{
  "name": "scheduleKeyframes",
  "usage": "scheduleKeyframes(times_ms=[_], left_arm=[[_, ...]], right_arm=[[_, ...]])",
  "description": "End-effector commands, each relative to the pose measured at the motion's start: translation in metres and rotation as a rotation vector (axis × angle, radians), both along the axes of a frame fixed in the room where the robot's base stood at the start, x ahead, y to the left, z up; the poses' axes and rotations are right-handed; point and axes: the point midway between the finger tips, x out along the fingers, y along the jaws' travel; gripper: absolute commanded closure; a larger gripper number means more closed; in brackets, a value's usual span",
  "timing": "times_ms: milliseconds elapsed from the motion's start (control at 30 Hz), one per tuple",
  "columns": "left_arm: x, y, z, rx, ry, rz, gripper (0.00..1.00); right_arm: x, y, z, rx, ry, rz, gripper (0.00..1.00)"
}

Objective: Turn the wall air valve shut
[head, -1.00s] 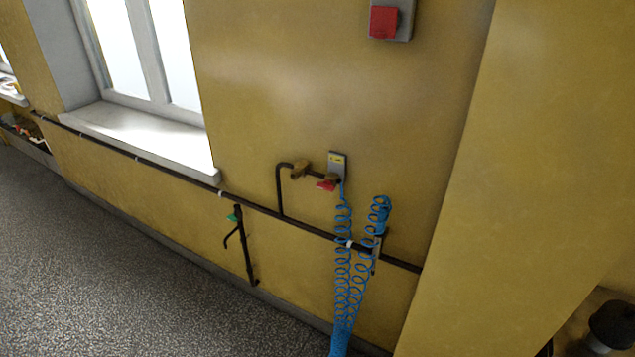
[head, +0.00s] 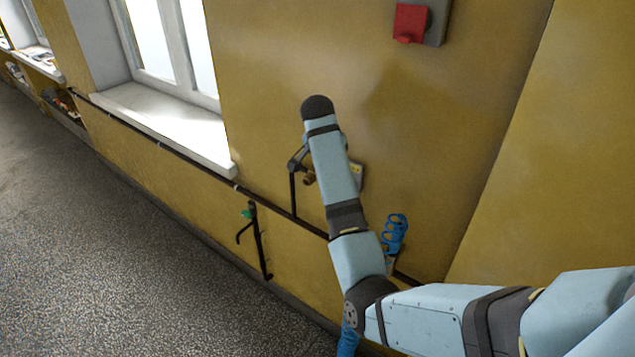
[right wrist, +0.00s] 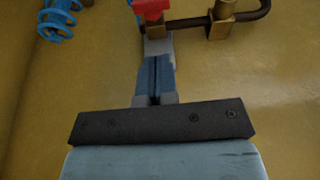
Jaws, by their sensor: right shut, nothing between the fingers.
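The wall air valve's red handle (right wrist: 150,9) shows at the top edge of the right wrist view, just beyond my fingertips. In the head view my right arm hides the handle. A brass fitting (right wrist: 221,20) on the dark pipe sits to its right in the wrist view; brass also shows beside my arm in the head view (head: 309,178). My right gripper (right wrist: 157,48) is shut and empty, its fingers pointing at the handle. The tips look very close to it, but I cannot tell whether they touch. The head view does not show this gripper clearly. My left gripper is not in view.
A blue coiled hose (head: 394,234) hangs right of the valve, and also shows in the wrist view (right wrist: 60,18). A dark pipe (head: 180,156) runs along the wall with a green-handled tap (head: 247,213). A red switch (head: 410,20) is above. The floor left is clear.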

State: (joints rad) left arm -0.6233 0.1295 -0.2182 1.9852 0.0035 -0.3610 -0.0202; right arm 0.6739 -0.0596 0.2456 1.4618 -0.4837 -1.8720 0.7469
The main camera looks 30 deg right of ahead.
Motion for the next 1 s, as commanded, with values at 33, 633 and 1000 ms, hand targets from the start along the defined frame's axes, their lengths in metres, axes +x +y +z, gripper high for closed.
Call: scheduleKeyframes(times_ms=[33, 633, 1000], left_arm=[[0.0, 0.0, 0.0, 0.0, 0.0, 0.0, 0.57], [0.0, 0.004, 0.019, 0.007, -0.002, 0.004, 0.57], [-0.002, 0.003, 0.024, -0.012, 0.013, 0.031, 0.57]], right_arm=[[0.003, 0.001, 0.011, 0.016, 0.008, -0.025, 1.0], [0.011, -0.022, -0.061, 0.03, 0.027, -0.055, 1.0], [0.013, -0.025, -0.111, 0.031, 0.023, -0.054, 1.0]])
